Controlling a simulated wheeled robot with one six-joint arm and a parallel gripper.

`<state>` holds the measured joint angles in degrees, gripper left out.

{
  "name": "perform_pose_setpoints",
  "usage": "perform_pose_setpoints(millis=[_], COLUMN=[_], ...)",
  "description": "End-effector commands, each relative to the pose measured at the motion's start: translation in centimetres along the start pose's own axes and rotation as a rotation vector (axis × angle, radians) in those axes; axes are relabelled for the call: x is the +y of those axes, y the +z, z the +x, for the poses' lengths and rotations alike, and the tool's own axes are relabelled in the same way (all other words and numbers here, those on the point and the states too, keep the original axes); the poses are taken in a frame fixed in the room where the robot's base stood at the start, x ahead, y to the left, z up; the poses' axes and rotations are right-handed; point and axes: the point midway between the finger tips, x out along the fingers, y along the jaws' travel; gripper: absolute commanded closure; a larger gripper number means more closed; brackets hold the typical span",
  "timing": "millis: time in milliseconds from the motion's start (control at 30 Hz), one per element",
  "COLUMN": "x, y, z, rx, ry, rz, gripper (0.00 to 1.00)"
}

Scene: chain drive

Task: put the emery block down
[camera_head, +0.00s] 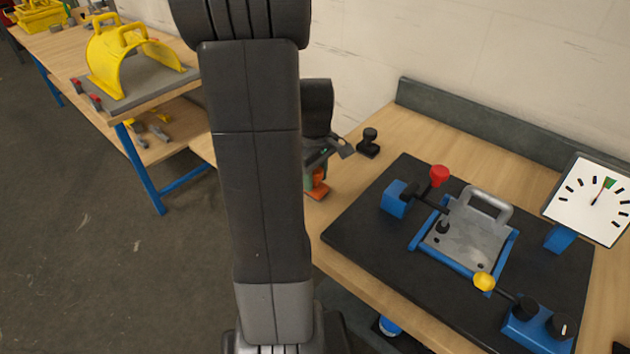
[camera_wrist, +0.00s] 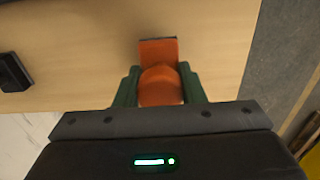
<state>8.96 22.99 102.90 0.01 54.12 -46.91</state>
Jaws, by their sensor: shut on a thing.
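My gripper (camera_wrist: 159,78) shows in the wrist view with its green fingers on either side of the orange emery block (camera_wrist: 158,50), shut on it. The block has a rounded orange grip between the fingers and a flat part with a dark edge beyond. In the head view the emery block (camera_head: 319,190) shows below my gripper (camera_head: 312,178), over the left part of the wooden bench (camera_head: 352,176). My arm hides part of the gripper. I cannot tell whether the block touches the bench top.
A black mat (camera_head: 350,232) on the bench bears a grey plate with a handle (camera_head: 468,240) in a blue frame, with red and yellow knobbed levers. A small black object (camera_head: 369,144) stands behind my gripper. A dial (camera_head: 592,198) is at right. A yellow guard (camera_head: 118,58) sits on another bench.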

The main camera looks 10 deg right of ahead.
Motion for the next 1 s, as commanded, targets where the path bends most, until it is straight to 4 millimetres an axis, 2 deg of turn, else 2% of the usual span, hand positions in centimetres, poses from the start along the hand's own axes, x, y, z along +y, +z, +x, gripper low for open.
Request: perform_pose_setpoints(millis=[133, 500, 533, 633, 1000], x=[0.0, 0.0, 0.0, 0.0, 0.0], y=[0.0, 0.0, 0.0, 0.0, 0.0], z=[1.7, 2.2, 2.2, 2.1, 1.6], rx=[-0.001, 0.0, 0.0, 0.0, 0.0], ry=[-0.001, 0.0, 0.0, 0.0, 0.0], rz=[0.0, 0.0, 0.0, 0.0, 0.0], gripper=[0.82, 0.82, 0.62, 0.42, 0.42])
